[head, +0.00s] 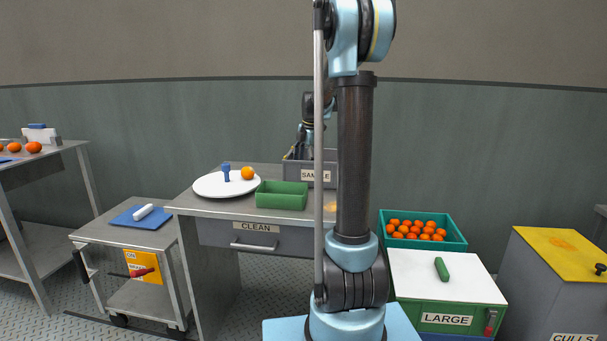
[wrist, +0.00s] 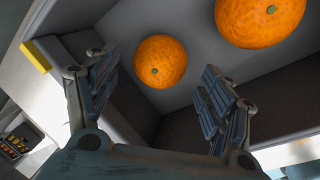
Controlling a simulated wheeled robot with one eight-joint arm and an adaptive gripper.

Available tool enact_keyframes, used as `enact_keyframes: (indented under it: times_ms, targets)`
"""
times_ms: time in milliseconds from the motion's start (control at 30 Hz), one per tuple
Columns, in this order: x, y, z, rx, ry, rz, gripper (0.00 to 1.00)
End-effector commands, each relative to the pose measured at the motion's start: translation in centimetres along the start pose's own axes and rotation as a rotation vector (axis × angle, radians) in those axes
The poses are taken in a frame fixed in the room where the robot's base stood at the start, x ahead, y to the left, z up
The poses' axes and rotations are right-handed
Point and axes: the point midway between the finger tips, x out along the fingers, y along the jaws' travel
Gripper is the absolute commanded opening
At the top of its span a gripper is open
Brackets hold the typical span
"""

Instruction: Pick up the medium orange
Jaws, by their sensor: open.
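My gripper (wrist: 160,62) is open and empty over the inside of a grey bin. In the wrist view an orange (wrist: 161,61) lies in the bin between and beyond the fingertips. A second orange (wrist: 261,17), which looks larger, lies to its right and is cut off by the top edge. I cannot tell by label which is the medium one. In the head view the grey bin (head: 296,170), with a partly hidden label starting "SAM", stands on the steel table. Its contents are hidden there, and my arm covers part of it.
A white plate (head: 208,188) holds another orange (head: 247,173) and a blue object (head: 226,172). A green tray (head: 281,200) stands in front of the bin. A teal crate (head: 461,246) of oranges sits at right. The bin's walls rise close around my fingers.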

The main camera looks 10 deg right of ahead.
Motion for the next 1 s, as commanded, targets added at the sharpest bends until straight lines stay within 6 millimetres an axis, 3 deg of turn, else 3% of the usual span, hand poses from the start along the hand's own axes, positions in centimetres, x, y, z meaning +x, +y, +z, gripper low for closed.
enact_keyframes:
  times_ms: [233,533,767,1000]
  targets:
    - [3.0,0.1,0.1,0.000,0.000,0.000,0.74]
    - [3.4,0.1,0.1,0.000,0.000,0.000,0.74]
    - [3.4,0.1,0.1,-0.001,0.000,0.000,0.25]
    - [3.4,0.2,-0.1,-0.003,0.001,0.000,0.24]
